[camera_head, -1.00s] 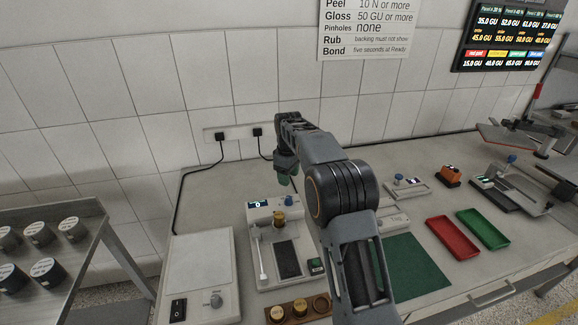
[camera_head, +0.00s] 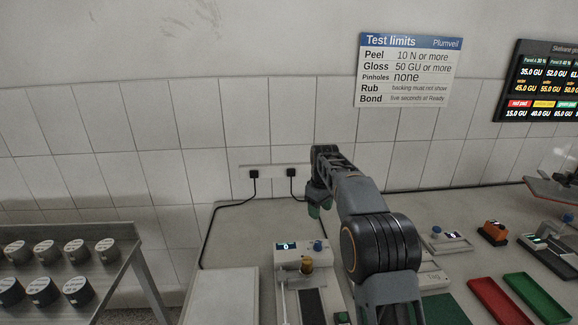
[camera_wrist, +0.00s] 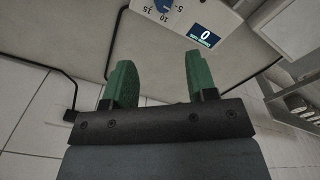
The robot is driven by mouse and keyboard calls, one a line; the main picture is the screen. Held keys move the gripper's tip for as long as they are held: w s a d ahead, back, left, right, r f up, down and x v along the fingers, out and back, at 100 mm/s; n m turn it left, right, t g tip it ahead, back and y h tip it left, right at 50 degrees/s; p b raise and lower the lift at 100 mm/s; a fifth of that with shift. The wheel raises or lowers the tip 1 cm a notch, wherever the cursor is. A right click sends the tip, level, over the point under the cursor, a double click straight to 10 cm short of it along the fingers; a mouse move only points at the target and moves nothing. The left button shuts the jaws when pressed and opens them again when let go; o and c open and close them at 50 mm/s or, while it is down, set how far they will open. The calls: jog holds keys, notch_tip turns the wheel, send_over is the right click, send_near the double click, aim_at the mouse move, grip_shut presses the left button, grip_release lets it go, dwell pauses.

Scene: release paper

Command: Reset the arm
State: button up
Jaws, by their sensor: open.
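My arm rises from the lower right of the head view and bends toward the wall. My gripper (camera_head: 314,211) hangs at its far end above the back of the bench (camera_head: 232,236). In the wrist view its two green fingers (camera_wrist: 163,82) stand apart with nothing between them. A white device with a small display (camera_wrist: 203,35) lies beyond the fingertips in that view. The same device (camera_head: 287,254) stands on the bench below and left of my gripper in the head view, with a brass-coloured knob or weight on it.
A red tray (camera_head: 497,301) and a green tray (camera_head: 537,298) lie at the right. An orange device (camera_head: 493,233) stands behind them. A rack of several lidded tins (camera_head: 60,255) is at the left. Black cables run from wall sockets (camera_head: 272,173).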

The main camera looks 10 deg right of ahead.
jog(key=s+m+t, duration=0.3)
jog(key=s+m, duration=0.4)
jog(key=s, duration=2.5)
jog(key=shift+m+t, duration=0.3)
jog(key=shift+t, duration=0.1)
